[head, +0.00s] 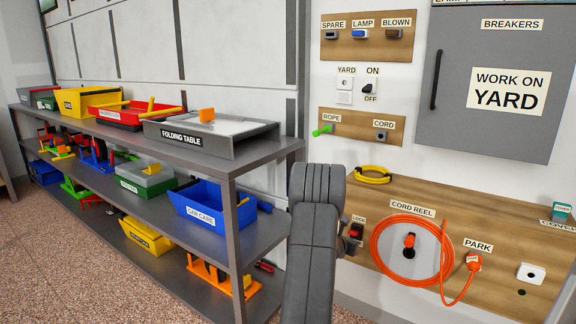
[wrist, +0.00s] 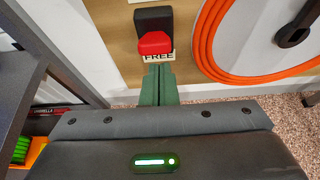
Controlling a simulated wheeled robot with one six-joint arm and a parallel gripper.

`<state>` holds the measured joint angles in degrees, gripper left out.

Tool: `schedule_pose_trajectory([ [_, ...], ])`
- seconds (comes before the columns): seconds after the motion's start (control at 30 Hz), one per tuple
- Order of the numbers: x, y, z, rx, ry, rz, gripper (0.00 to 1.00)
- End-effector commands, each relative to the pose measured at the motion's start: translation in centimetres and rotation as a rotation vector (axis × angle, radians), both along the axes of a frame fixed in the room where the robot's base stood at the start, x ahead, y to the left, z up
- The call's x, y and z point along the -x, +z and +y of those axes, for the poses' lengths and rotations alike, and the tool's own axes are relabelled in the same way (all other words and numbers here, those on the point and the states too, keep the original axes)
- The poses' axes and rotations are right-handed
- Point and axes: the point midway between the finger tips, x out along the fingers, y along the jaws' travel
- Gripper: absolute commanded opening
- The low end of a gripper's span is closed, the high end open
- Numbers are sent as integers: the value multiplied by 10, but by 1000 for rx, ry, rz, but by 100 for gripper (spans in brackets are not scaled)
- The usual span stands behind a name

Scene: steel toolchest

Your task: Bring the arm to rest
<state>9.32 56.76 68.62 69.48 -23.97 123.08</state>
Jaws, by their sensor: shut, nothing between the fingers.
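My arm stands upright in the lower middle of the head view, in front of the gap between the shelf and the wall panel. My gripper (wrist: 160,70) shows in the wrist view as two green fingers pressed together with nothing between them. The fingertips are just below the red lock switch (wrist: 155,43) and over the lower edge of its FREE label (wrist: 158,56); I cannot tell whether they touch the panel. In the head view the red lock switch (head: 356,231) sits right of my arm, under the LOCK label. My fingers are mostly hidden there behind my arm.
A grey steel shelf (head: 262,160) with bins stands close at left. The orange cord reel (head: 378,262) hangs right of the switch, its cord running to the PARK plug (head: 473,262). A grey breaker cabinet (head: 450,110) is above. Speckled floor (head: 60,270) is open at lower left.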

Motion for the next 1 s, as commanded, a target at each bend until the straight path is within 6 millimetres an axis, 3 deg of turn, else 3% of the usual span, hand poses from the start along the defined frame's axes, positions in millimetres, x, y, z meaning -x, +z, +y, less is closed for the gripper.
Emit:
schedule_pose_trajectory([
  [0.13,0,17,3,1,0,1,0],
  [0.17,1,-4,4,0,1,5,0],
  [0.23,0,-20,3,1,1,3,0],
  [0.6,-1,-27,3,69,1,-97,0],
  [0.77,-4,-42,0,86,2,-124,0],
  [1.0,-6,-42,-1,129,2,-188,0],
])
